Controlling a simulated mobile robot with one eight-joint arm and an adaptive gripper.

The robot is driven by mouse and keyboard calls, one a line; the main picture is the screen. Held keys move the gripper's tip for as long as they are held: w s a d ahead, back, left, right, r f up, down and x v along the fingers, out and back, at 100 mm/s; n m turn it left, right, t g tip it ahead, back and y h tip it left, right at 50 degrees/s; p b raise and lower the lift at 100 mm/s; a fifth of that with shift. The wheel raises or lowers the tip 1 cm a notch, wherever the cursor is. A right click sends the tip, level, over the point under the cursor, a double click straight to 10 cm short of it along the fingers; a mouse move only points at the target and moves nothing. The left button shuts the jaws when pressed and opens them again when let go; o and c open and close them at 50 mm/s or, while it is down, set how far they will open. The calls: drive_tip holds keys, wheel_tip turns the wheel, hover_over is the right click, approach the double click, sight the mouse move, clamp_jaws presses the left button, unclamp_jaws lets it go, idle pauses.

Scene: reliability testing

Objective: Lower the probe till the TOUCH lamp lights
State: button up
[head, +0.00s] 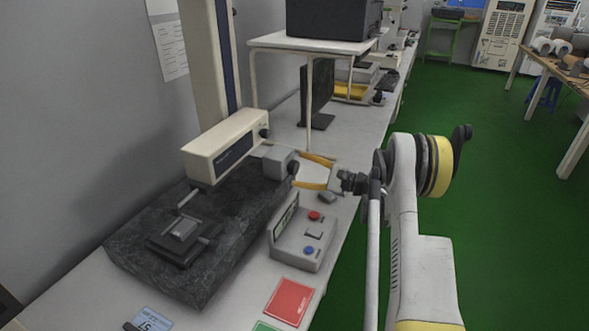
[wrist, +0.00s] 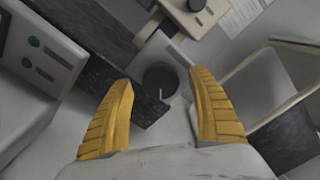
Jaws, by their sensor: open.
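My gripper (head: 304,171) is open, its yellow fingers pointing left on either side of a dark round knob (head: 293,168) on a grey block (head: 278,161). In the wrist view the knob (wrist: 160,80) appears between the fingertips; I cannot tell whether they touch it. A beige drive unit (head: 228,147) sits on a tall column (head: 208,60). A small pale rod (head: 188,198), possibly the probe, shows below it, close to a dark stage (head: 172,252). Its tip contact is too small to tell. No lit TOUCH lamp can be made out.
The dark granite base (head: 135,262) carries the column and stage. A red card (head: 289,301) lies near the bench edge. A monitor (head: 318,92) stands behind. Green floor lies right.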

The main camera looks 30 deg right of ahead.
drive_tip(key=v, duration=1)
idle(1.0)
drive_tip(key=w+a+n, duration=0.2)
drive_tip(key=n, duration=0.4)
drive_tip(key=w+a+n, duration=0.2)
drive_tip(key=w+n, duration=0.1)
drive_tip(key=n, duration=0.3)
drive_tip(key=w+a+n, duration=0.2)
drive_tip(key=w+n, duration=0.1)
drive_tip(key=n, duration=0.3)
drive_tip(key=shift+w+a+f, duration=0.2)
drive_tip(key=shift+f, duration=0.15)
drive_tip(key=shift+w+a+r, duration=0.15)
drive_tip(key=shift+w+a, duration=0.2)
drive_tip(key=shift+w, duration=0.1)
